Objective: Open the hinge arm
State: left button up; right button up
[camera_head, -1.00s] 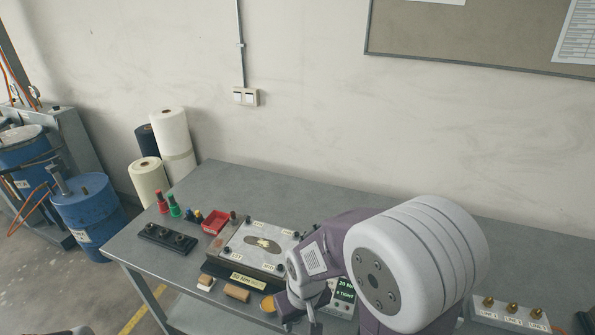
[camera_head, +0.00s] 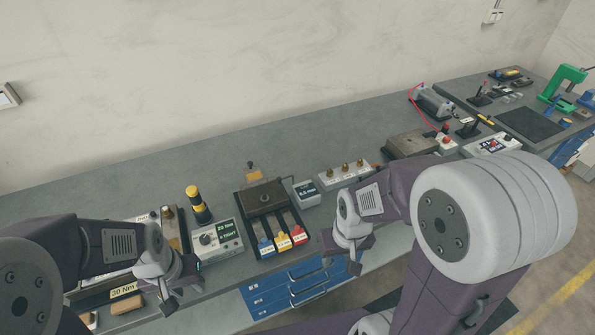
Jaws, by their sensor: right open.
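I cannot make out for certain which part is the hinge arm. A fixture with a brown metal block (camera_head: 266,197) on a dark base stands mid-bench in the head view, with blue, yellow and red tabs along its front. A small upright piece with an orange base (camera_head: 253,174) is just behind it. My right gripper (camera_head: 345,256) is open and hangs near the bench's front edge, to the right of the tabs and apart from them. My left gripper (camera_head: 180,288) is at the front edge on the left, below the torque display box (camera_head: 217,239); its jaws are not clear.
A yellow-black post (camera_head: 198,205) stands behind the display box. A small display (camera_head: 306,193) and a block with brass fittings (camera_head: 344,175) are right of the fixture. Another brown block (camera_head: 411,145) lies farther right. Blue drawers (camera_head: 306,283) are under the bench. The back strip is clear.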

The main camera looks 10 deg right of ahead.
aim_at(254, 176)
jog(key=i+u, duration=0.25)
jog(key=u, duration=0.2)
jog(key=i+l+u, duration=0.1)
jog(key=u, duration=0.3)
jog(key=i+l, duration=0.05)
jog(key=i, duration=0.05)
